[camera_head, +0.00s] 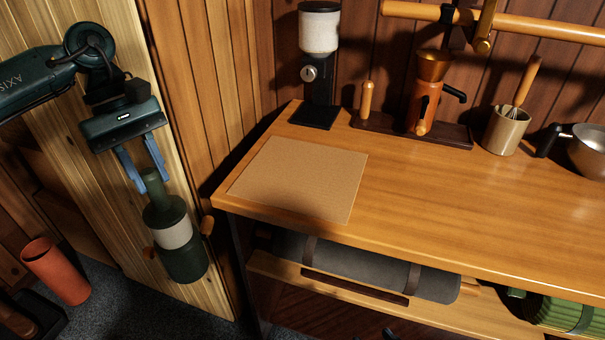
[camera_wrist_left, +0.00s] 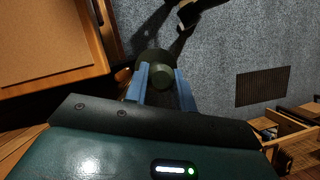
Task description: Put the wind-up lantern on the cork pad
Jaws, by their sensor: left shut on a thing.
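The wind-up lantern (camera_head: 182,258), dark green with a pale band and a narrow top, hangs upright at the left in the head view. My left gripper (camera_head: 153,185) is shut on its top with blue fingers. The lantern is left of the counter, apart from it. In the left wrist view the lantern (camera_wrist_left: 162,77) is seen from above between the fingers (camera_wrist_left: 162,88). The cork pad (camera_head: 300,178) lies flat and bare on the counter's left end. It also shows at upper left in the left wrist view (camera_wrist_left: 45,40). My right gripper is not in view.
On the counter (camera_head: 400,210), a coffee grinder (camera_head: 320,65) stands behind the pad. A copper-coloured brewer (camera_head: 425,100), a mug with a whisk (camera_head: 505,130) and a metal pan (camera_head: 590,150) stand further right. A rolled grey mat (camera_head: 370,268) lies on the shelf below. A red cylinder (camera_head: 57,270) stands lower left.

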